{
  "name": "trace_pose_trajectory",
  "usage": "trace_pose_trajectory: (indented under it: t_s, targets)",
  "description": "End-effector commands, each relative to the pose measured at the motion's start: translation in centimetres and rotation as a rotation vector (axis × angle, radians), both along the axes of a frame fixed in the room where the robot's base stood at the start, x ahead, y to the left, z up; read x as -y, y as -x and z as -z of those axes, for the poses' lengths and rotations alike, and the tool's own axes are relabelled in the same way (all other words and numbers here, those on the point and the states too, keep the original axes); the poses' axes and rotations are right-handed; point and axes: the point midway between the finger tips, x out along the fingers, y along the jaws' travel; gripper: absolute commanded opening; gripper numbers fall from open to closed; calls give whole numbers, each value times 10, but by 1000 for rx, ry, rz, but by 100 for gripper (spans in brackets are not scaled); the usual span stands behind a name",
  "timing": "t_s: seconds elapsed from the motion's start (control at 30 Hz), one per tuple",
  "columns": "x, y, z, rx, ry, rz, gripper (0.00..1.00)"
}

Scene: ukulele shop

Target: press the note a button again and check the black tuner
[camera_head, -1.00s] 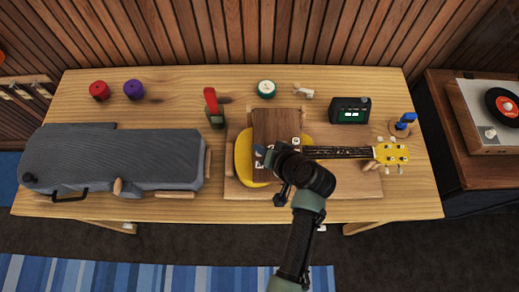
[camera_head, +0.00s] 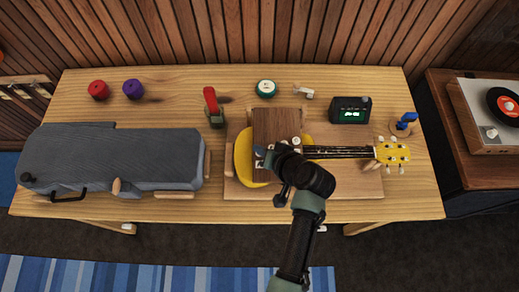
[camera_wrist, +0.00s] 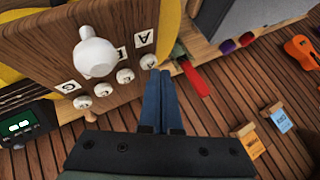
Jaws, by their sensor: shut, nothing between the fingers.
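A wooden box (camera_head: 277,125) stands over the yellow ukulele's body. In the wrist view its face (camera_wrist: 122,22) carries a row of small white buttons with letter labels, A, E and G being readable. The A button (camera_wrist: 148,62) is at the right end of the row. My gripper (camera_wrist: 160,74) is shut and empty, its blue fingertips right at the A button; I cannot tell whether they touch it. The black tuner (camera_head: 341,104) stands behind the ukulele's neck with a lit green display. It also shows in the wrist view (camera_wrist: 32,139), its reading too small to make out.
The yellow ukulele (camera_head: 243,158) lies on a wooden board, neck to the right. A big white knob (camera_wrist: 95,57) juts from the box near my fingers. A red-armed device (camera_head: 211,102) stands left of the box. A grey case (camera_head: 115,158) fills the table's left side.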

Motion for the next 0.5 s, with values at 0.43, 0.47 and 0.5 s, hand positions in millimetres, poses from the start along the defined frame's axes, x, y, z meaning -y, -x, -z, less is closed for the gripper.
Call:
trace_pose_trajectory:
  t_s: [0.43,0.47,0.5]
  targets:
    - [0,0,4,0,0,0,0]
    - [0,0,4,0,0,0,0]
    - [0,0,4,0,0,0,0]
